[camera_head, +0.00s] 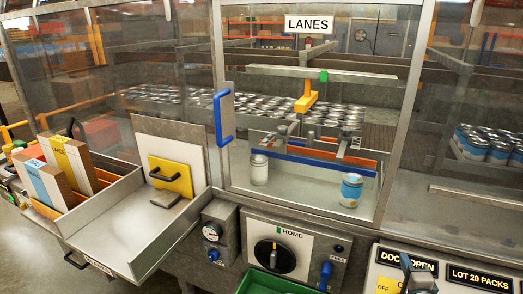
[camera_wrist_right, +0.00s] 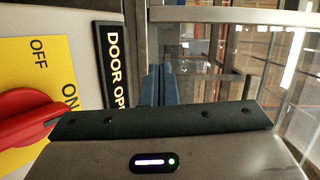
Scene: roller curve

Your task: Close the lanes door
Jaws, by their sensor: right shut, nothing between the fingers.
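The LANES sign (camera_head: 309,24) hangs at the top of a metal-framed bay. A vertical blue handle (camera_head: 224,116) stands at the bay's left upright, in line with the lanes door. I cannot tell from the glass how far the door stands from its frame. A lit panel, partly covered, reads DOOR OPEN (camera_head: 405,261); part of it also shows in the right wrist view (camera_wrist_right: 113,65). My right gripper (camera_head: 405,260) is low at the right, in front of that panel and well away from the handle. Its fingers (camera_wrist_right: 158,84) are shut and empty. My left gripper is out of view.
Inside the bay are a white can (camera_head: 259,169), a blue-banded can (camera_head: 351,189) and rows of cans. A metal tray (camera_head: 130,222) juts out at the left. A HOME dial (camera_head: 275,256) and a green bin (camera_head: 275,283) are below. A red switch (camera_wrist_right: 30,115) is beside my right gripper.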

